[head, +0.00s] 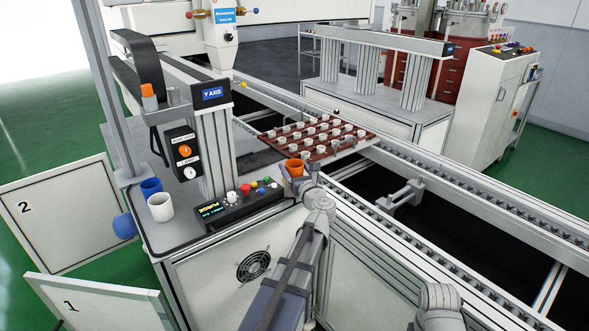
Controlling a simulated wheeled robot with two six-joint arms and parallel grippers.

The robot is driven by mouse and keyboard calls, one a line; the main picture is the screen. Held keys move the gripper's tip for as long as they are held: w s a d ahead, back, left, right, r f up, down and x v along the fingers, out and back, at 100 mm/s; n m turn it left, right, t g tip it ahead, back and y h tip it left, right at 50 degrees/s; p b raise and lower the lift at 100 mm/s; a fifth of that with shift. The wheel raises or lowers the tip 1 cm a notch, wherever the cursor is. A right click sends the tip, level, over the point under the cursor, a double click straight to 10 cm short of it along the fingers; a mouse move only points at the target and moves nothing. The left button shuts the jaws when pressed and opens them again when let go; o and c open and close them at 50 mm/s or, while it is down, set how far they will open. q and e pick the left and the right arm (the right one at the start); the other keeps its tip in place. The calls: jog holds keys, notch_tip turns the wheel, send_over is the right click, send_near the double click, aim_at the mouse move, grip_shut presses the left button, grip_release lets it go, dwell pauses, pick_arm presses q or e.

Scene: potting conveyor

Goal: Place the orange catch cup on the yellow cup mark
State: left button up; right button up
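The orange catch cup (295,167) is upright at the end of my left arm, near the conveyor side of the control panel. My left gripper (299,174) has its fingers at the two sides of the cup and appears shut on it. The cup's lower part is hidden by the gripper. I cannot make out a yellow cup mark in this view. Part of my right arm shows at the lower right, but its gripper is out of view.
A brown tray (343,143) of small white cups stands on the conveyor behind the orange cup. A control panel (238,206) with knobs is left of my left gripper. A blue cup (150,189) and a white cup (160,208) stand on the grey worktop (185,232).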

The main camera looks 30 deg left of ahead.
pick_arm(q)
jog(key=shift+o, duration=1.4)
jog(key=shift+r, duration=0.1)
jog(key=shift+r+p, duration=0.25)
jog(key=shift+p, duration=0.05)
jog(key=v, duration=1.2)
jog(key=shift+f, duration=0.15)
